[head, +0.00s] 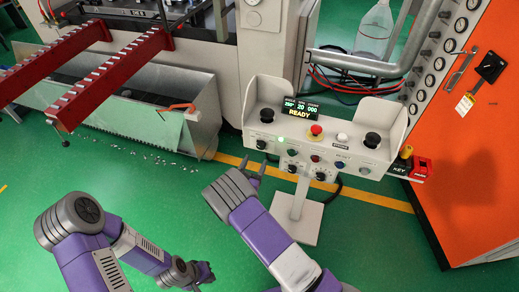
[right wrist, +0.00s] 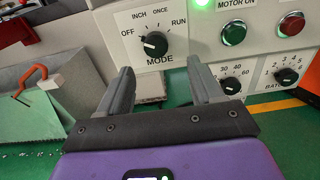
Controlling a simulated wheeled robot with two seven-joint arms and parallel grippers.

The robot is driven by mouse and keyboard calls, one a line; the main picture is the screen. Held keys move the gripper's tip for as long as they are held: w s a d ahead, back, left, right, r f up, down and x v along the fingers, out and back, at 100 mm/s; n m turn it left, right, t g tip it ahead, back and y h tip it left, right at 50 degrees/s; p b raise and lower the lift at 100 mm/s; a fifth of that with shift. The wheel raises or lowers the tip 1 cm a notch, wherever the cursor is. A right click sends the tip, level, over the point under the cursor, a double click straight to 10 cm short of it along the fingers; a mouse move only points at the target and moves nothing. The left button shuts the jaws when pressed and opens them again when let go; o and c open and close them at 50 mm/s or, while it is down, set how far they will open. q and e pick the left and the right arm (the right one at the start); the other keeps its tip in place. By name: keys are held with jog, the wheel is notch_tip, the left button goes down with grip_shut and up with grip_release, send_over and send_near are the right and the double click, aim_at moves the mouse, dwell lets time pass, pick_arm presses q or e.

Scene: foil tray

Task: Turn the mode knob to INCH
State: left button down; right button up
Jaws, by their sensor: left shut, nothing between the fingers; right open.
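The black mode knob (right wrist: 155,44) is on the panel in the right wrist view, with OFF, INCH, ONCE and RUN printed around it. Its white mark points up-left, on the OFF side; the exact setting is hard to tell. In the head view the knob (head: 262,144) is at the left end of the control box front. My right gripper (right wrist: 160,68) is open and empty, its fingers spread below and either side of the knob, apparently not touching it. In the head view this gripper (head: 254,166) is just below the knob. My left gripper (head: 204,272) is shut and empty, low over the floor.
The control box (head: 345,150) stands on a post. A green button (right wrist: 234,34) and a red button (right wrist: 291,23) are right of the knob, with two more dials below. A metal bin (head: 205,110) is at left, an orange cabinet (head: 470,190) at right.

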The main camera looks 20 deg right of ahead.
aim_at(260, 147)
jog(key=x, duration=0.3)
jog(key=b+x, duration=0.1)
jog(key=x, duration=0.3)
jog(key=shift+w+r+b, duration=0.2)
jog(key=shift+w+b, duration=0.1)
jog(key=shift+w, duration=0.1)
jog(key=shift+c, duration=0.3)
jog(key=c, duration=1)
